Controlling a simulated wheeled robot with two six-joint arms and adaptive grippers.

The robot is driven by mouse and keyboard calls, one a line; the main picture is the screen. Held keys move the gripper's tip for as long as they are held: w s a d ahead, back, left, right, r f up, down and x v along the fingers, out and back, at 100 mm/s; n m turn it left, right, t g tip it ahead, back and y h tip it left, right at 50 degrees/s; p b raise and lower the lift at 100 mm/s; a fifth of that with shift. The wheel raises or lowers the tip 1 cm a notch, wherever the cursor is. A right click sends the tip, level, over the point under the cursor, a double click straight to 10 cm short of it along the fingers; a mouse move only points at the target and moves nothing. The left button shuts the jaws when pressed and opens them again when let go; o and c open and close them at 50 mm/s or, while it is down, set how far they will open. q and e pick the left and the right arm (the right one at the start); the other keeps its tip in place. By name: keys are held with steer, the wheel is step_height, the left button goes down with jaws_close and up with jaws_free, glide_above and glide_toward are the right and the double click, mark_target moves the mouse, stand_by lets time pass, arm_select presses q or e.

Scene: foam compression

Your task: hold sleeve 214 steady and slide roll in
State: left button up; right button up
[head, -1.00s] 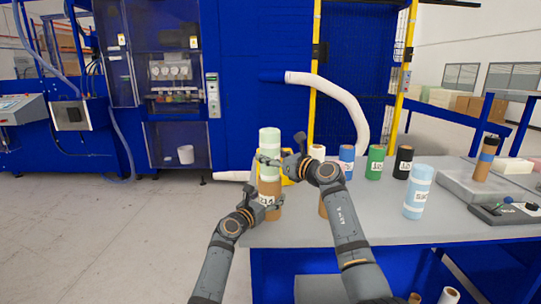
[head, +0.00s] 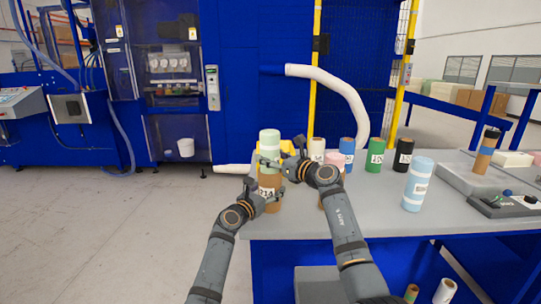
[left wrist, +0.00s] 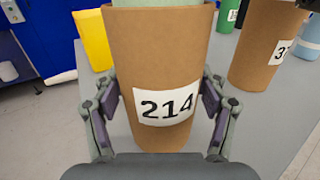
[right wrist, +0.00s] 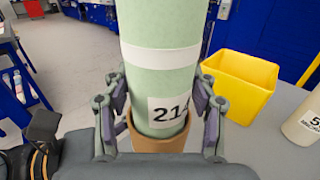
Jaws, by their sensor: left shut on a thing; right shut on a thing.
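Sleeve 214 (left wrist: 150,60) is a brown cardboard tube with a white 214 label, standing upright at the table's left edge. My left gripper (left wrist: 167,98) is shut on it, with a finger on each side of the label. The light green roll (right wrist: 160,75) has a white band and its own label, partly hidden by a finger. Its lower end is inside the sleeve's mouth (right wrist: 150,140). My right gripper (right wrist: 160,105) is shut on the roll just above the sleeve's rim. In the head view the green roll (head: 269,140) rises upright above both grippers.
A yellow bin (right wrist: 237,82) stands close behind the sleeve. Another brown sleeve (left wrist: 268,45) holding a pink roll (head: 334,158) is to the right. White, blue, green (head: 375,155) and black rolls stand behind it, and a light blue roll (head: 418,185) stands further right.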

mark_target(277, 171)
steer(key=shift+f, duration=0.5)
steer(key=shift+f, duration=1.4)
steer(key=o, duration=1.2)
steer(key=shift+f, duration=0.15)
arm_select(q)
steer(key=shift+r, duration=0.1)
arm_select(e)
steer(key=shift+f, duration=0.1)
steer(key=shift+r, duration=0.2)
arm_select(q)
steer(key=o, duration=1.3)
arm_select(e)
steer(key=s+d+r, duration=0.2)
steer(key=s+d, duration=0.1)
steer(key=s+d+r, duration=0.1)
steer(key=s, duration=0.1)
steer(key=shift+d, duration=0.4)
